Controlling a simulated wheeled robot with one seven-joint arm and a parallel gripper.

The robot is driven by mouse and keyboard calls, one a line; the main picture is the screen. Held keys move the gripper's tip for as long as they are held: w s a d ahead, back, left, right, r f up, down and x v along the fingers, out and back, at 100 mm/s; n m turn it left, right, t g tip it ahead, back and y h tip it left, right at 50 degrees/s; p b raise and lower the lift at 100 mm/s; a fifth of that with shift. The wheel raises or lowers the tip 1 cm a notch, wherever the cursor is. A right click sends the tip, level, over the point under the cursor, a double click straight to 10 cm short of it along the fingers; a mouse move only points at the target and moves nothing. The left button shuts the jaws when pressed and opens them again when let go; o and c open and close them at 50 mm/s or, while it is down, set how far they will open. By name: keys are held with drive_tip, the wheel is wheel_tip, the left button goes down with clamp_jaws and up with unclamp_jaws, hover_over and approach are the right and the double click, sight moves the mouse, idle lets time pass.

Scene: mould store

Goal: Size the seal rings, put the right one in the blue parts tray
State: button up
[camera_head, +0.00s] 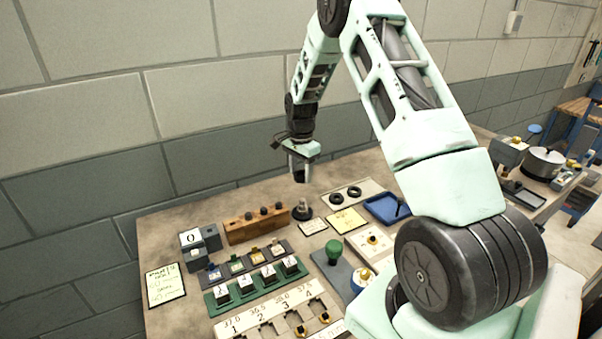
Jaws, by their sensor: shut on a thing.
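My gripper (300,174) hangs above the back of the bench, pointing down. It is shut on a small dark thing at its tips, too small to identify. Two black seal rings (336,198) (354,191) lie on a pale board to the right of and below it. The blue parts tray (377,206) is further right, partly hidden behind my arm; a dark thing shows in it. A small grey post on a round black base (302,212) stands on the bench below my gripper.
A wooden block with dark knobs (245,231) stands left of the post. In front are a green rack of numbered blocks (236,302), a pale numbered board (270,320) and a green knob (333,247). A wall closes the back.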

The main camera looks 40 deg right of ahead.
wheel_tip(320, 180, up, 4)
drive_tip(key=shift+f+p, duration=0.1)
drive_tip(key=shift+p, duration=1)
